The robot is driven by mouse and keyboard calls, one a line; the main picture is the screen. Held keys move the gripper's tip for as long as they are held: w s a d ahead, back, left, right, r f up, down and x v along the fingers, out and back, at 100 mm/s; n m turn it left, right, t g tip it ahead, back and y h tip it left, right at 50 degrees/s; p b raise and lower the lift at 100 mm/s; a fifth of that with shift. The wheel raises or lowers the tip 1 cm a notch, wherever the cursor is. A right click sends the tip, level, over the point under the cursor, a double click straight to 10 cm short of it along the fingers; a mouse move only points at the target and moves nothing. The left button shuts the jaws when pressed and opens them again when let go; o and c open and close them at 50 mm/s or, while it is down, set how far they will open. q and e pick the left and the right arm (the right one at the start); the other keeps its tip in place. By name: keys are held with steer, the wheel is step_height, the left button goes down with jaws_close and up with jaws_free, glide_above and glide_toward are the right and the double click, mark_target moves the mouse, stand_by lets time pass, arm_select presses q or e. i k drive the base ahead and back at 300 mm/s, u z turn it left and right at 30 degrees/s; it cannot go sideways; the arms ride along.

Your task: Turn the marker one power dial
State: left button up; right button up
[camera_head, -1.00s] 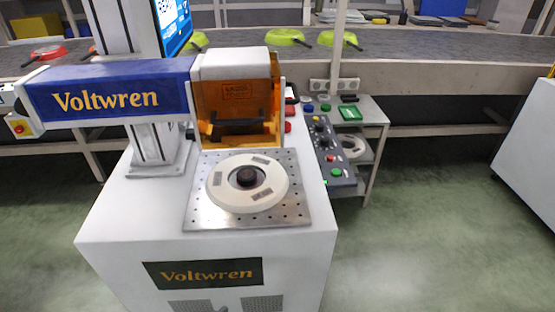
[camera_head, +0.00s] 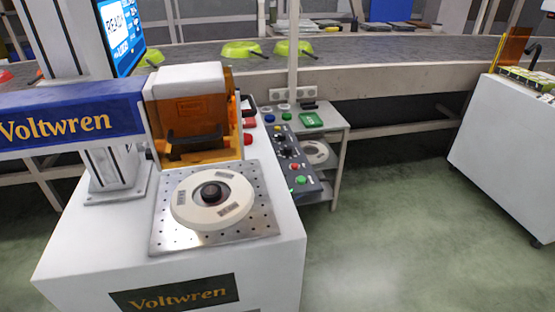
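The laser marker, labelled Voltwren (camera_head: 70,124), stands at the left with its orange-shielded head (camera_head: 190,115) over a perforated plate (camera_head: 262,222). A round cream fixture with a black centre (camera_head: 225,211) sits on that plate. A dark control panel (camera_head: 303,172) with small black knobs and coloured buttons is fixed along the marker's right side. Which knob is the power dial, and where it points, is too small to tell. A monitor (camera_head: 122,36) stands at the upper left, its text partly showing "READY". Neither of my grippers is in view.
A small side table (camera_head: 335,132) with a green item (camera_head: 311,120) stands behind the panel. A grey conveyor (camera_head: 375,50) carrying green pans (camera_head: 293,48) crosses the back. A white cabinet (camera_head: 500,140) stands at the right. The green floor (camera_head: 400,240) between is open.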

mark_target(287, 150)
steer(key=z, duration=1.85)
steer(key=i, duration=1.85)
steer(key=u, duration=3.05)
